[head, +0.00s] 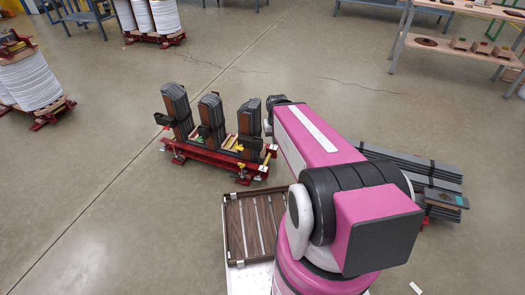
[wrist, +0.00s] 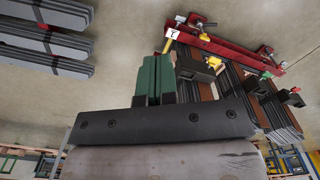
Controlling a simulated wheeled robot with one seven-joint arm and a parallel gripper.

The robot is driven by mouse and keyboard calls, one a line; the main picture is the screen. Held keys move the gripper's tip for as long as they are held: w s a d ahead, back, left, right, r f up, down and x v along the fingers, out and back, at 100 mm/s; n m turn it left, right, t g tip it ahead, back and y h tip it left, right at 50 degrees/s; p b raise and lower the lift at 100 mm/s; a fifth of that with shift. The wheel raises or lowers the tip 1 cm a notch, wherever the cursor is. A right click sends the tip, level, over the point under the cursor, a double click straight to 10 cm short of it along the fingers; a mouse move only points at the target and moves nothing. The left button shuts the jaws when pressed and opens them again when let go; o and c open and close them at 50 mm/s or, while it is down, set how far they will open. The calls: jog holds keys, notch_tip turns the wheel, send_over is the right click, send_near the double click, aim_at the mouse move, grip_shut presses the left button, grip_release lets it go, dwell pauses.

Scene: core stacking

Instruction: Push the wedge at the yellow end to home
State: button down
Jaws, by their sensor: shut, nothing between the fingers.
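The red stacking frame (head: 215,158) holds three upright dark core stacks in the head view. Its yellow end post (head: 269,152) is at the right; in the wrist view, a yellow post (wrist: 167,46) with a white label stands just beyond my fingertips. A dark block (wrist: 196,69), perhaps the wedge, shows right of my fingers near that end; I cannot tell how far in it sits. My gripper (wrist: 156,74) has green fingers closed together, empty, with a small visible gap from the block. In the head view my arm hides the fingertips.
Stacked grey laminations (head: 410,165) lie right of my arm, also at upper left in the wrist view (wrist: 45,42). A brown slatted tray (head: 252,228) is in front of the frame. White coils on red stands (head: 35,85) are at far left. Floor left of the frame is clear.

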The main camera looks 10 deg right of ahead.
dwell(0.3)
jog(key=w+d+f+n+t+y, duration=0.2)
jog(key=w+d+f+n+y, duration=0.15)
jog(key=w+f, duration=0.5)
jog(key=w+d+f+n+t+y, duration=0.15)
jog(key=w+f+n, duration=0.4)
jog(key=w, duration=0.55)
jog(key=w+d+f+n+t+y, duration=0.1)
jog(key=w+d+f+n+y, duration=0.25)
jog(key=w+f, duration=0.5)
jog(key=w+a+f, duration=0.4)
jog(key=a+f, duration=0.1)
jog(key=f, duration=0.5)
jog(key=shift+w+a+f+h, duration=0.15)
jog(key=shift+w+a+h, duration=0.05)
jog(key=shift+a+h, duration=0.2)
jog(key=shift+m, duration=0.25)
jog(key=shift+f, duration=1.95)
